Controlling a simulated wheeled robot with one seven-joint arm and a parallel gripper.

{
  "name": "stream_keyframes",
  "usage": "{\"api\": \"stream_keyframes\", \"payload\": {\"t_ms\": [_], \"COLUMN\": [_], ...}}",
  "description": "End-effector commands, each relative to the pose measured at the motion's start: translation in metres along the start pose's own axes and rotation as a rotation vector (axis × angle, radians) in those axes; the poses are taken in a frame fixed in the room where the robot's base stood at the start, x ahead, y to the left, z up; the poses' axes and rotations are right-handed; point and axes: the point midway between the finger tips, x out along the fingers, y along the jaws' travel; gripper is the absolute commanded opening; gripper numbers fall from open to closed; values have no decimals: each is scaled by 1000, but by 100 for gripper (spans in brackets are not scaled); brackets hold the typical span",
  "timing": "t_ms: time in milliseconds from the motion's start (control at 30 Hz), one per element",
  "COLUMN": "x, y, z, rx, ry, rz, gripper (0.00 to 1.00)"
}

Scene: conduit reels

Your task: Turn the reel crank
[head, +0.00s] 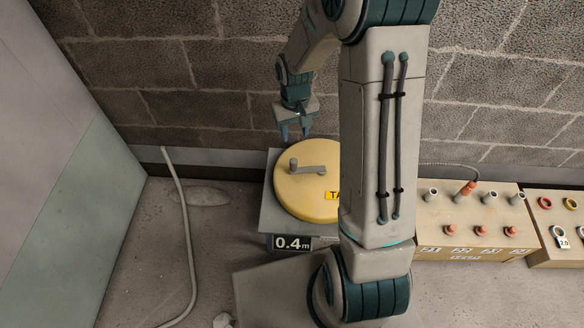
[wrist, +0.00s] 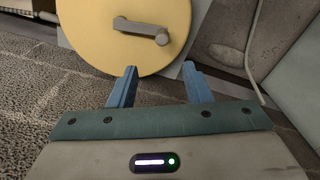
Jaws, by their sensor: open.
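The yellow round reel (head: 308,193) lies flat on a grey stand (head: 272,218) marked "0.4 m". Its grey crank (head: 308,169) is a flat arm with an upright knob (head: 293,165) at its left end. In the wrist view, the crank arm (wrist: 138,27) and its knob (wrist: 162,37) show on the reel's yellow face (wrist: 100,40). My gripper (head: 295,133) is above and behind the reel, near the wall. It is open and empty, and its blue fingers (wrist: 160,88) are apart from the knob. My arm hides the reel's right side.
A tan box (head: 480,222) with several grey and orange fittings stands right of the stand, and another box (head: 558,225) with coloured rings is beyond it. A block wall (head: 180,90) is behind. A pale hose (head: 185,230) lies on the floor at left.

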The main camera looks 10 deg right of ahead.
Motion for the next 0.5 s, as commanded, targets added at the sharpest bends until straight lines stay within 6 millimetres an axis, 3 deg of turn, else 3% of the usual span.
{"api": "stream_keyframes", "payload": {"t_ms": [33,333,500], "x": [19,51,84], "y": [0,-2,-2], "z": [-3,-9,-7], "rx": [-2,-8,-8], "ry": [-8,-17,-20], "rz": [-6,-14,-15], "gripper": [45,45,45]}}
